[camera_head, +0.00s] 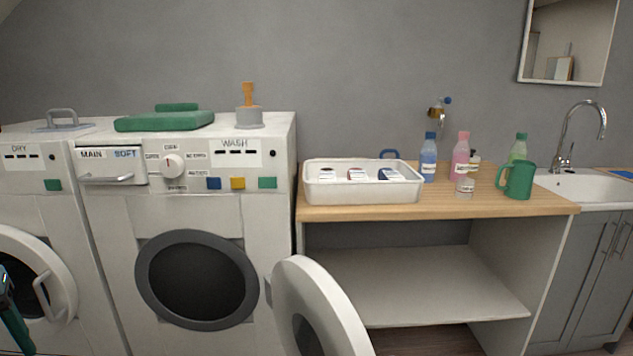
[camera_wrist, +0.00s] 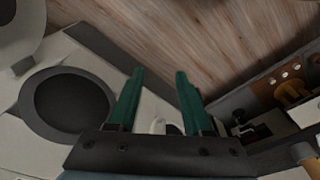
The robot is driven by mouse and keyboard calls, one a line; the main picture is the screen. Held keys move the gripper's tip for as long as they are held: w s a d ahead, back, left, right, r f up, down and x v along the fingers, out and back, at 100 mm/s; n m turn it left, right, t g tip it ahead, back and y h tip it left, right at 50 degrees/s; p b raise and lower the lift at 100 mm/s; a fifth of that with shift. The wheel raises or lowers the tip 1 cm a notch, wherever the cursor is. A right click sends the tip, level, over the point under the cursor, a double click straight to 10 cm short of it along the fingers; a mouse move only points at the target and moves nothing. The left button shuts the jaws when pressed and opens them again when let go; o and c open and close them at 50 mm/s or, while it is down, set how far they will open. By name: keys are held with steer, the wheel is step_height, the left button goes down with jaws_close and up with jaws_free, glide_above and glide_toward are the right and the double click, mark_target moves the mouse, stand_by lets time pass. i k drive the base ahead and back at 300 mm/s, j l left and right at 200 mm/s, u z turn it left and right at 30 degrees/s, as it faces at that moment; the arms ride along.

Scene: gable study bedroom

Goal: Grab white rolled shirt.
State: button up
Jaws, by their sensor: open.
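I cannot make out a white rolled shirt in either view. My gripper (camera_wrist: 160,72) has two green fingers spread apart with nothing gripped between them.
The washer's white door (camera_head: 318,310) stands open to the right. The dryer (camera_head: 45,200) has a round door with a handle. A wooden counter (camera_head: 400,212) holds a white tray (camera_head: 360,190), bottles and a green mug (camera_head: 518,180). Wood floor (camera_wrist: 220,40) is bare below.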

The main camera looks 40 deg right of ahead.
mark_target(326, 174)
steer(key=i+j+z, duration=0.1)
steer(key=i+z, duration=0.2)
steer(key=z, duration=0.15)
steer(key=i+j+z, duration=0.25)
steer(key=z, duration=0.15)
steer(key=i, duration=0.05)
